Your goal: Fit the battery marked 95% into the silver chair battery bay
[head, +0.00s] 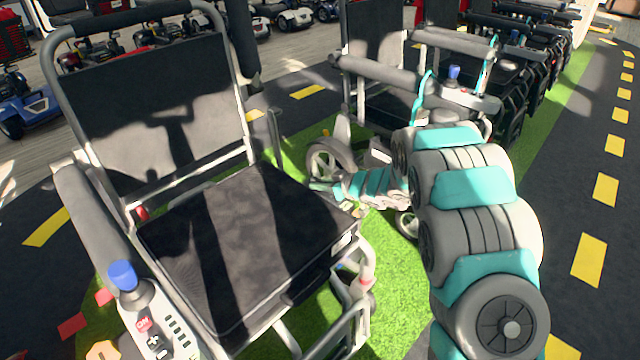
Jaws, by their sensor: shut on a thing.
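A silver-framed power chair (249,150) with a black seat and backrest fills the left and middle of the head view. Its battery bay cannot be made out; the area under the seat is mostly in shadow or hidden. My gripper (348,198) is at the far end of my teal and grey arm, beside the right edge of the black seat. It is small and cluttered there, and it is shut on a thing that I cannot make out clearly. No 95% mark is readable.
A joystick control (145,312) with a blue knob is on the chair's near armrest. A second chair (376,70) stands close behind my gripper, with a row of others beyond. Green turf (400,325) lies between the chair and my arm. Scooters (28,105) stand at the back left.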

